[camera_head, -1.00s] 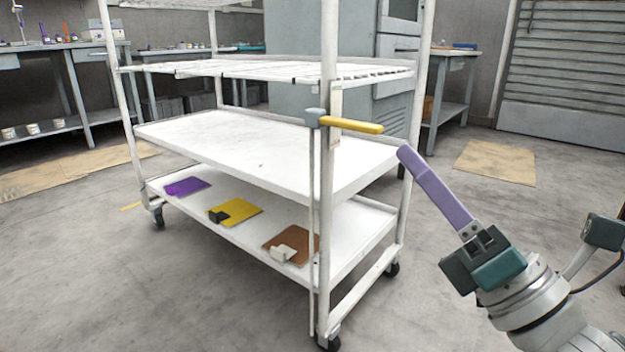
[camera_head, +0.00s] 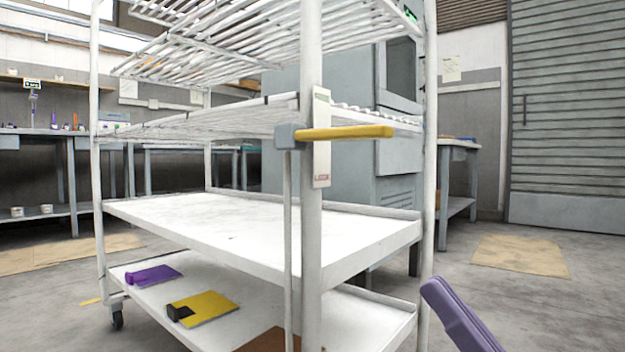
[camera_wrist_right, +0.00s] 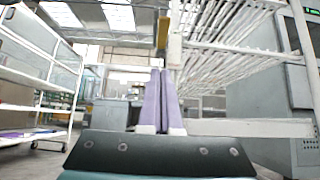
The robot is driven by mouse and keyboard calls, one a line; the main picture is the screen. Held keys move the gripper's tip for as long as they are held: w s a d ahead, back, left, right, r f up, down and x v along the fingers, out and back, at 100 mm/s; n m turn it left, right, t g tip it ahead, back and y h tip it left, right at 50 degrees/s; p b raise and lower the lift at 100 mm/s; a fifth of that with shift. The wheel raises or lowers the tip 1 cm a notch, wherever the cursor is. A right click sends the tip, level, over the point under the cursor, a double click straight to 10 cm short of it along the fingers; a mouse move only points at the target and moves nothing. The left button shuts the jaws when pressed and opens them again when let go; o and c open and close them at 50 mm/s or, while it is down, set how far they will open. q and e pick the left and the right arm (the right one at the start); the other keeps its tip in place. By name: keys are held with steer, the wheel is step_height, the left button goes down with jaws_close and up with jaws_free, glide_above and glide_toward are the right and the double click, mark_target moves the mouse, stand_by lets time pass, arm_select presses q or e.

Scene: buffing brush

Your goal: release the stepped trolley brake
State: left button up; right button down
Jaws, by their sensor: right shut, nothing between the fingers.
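The white trolley (camera_head: 300,235) fills the middle of the head view. Its brake lever has a yellow handle (camera_head: 345,132) that sticks out to the right, roughly level, from a grey pivot block (camera_head: 290,137) on the near corner post. A thin rod runs down from the block beside the post. My right gripper (camera_head: 432,290) is at the lower right of the head view, shut and empty, below and to the right of the handle and apart from it. In the right wrist view its purple fingers (camera_wrist_right: 158,85) lie together, with the yellow handle (camera_wrist_right: 162,33) beyond their tips. My left gripper is not in view.
A pale label plate (camera_head: 321,140) is on the post behind the handle. Purple (camera_head: 153,276) and yellow (camera_head: 203,307) plates lie on the bottom shelf. Workbenches stand behind at the left (camera_head: 40,140) and right. Floor to the trolley's right is open, with a tan mat (camera_head: 520,255).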

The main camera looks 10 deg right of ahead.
glide_toward(350, 139)
steer(key=w+a, duration=0.2)
steer(key=w, duration=0.2)
steer(key=shift+s+a+r+p, duration=0.15)
steer(key=shift+r+p, duration=0.35)
steer(key=shift+r, duration=1.5)
